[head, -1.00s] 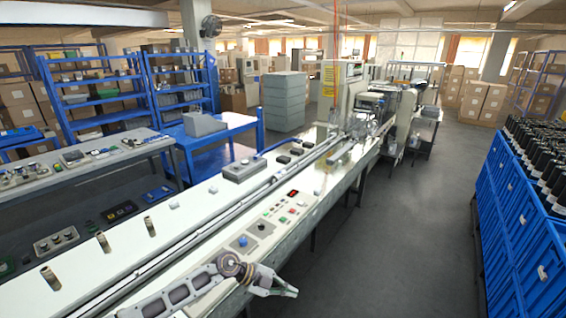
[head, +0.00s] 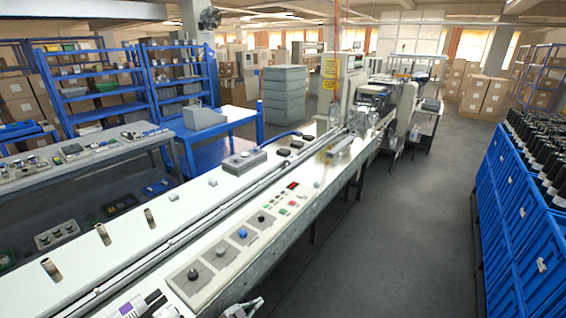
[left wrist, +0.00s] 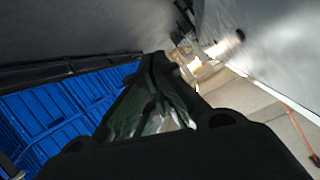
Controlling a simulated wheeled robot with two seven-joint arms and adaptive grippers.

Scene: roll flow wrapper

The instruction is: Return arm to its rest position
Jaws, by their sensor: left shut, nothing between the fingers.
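My left gripper (head: 243,308) shows only in part at the bottom edge of the head view, beside the front side of the long white machine bench (head: 215,205). In the left wrist view the dark fingers of this gripper (left wrist: 157,68) are together, with nothing seen held between them. Most of the left arm is out of the head view. My right gripper is in neither view.
The bench carries a control panel with knobs and buttons (head: 243,233) and a long rail. Blue crates with dark bottles (head: 510,200) stand at the right. Grey floor (head: 410,230) between bench and crates is clear. Blue shelves (head: 95,95) stand at the back left.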

